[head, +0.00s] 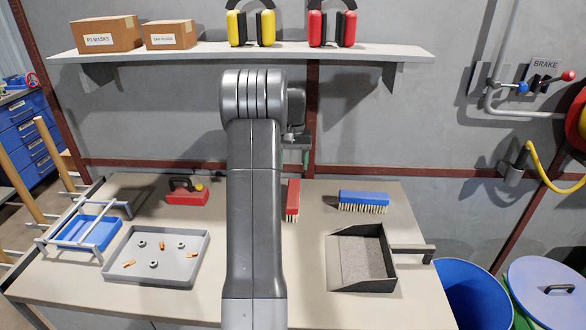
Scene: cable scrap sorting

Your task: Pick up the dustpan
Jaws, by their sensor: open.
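The dustpan (389,268) lies on the right part of the workbench in the head view. It is a dark, squarish pan with grey granular dirt (362,258) in it. Its black handle (412,249) points to the right. My gripper (298,158) shows only in part beside my raised arm, above the bench and to the left of the dustpan. It is open, apart from the dustpan, and nothing shows in it. Its fingers are small and partly hidden by the arm.
A blue brush (363,198) lies behind the dustpan, and a red brush (292,198) lies near my arm. A grey tray (196,242) with small parts is at left, near a red-and-black tool (187,192). A shelf (210,52) hangs above. A blue bin (470,292) stands right of the bench (415,305).

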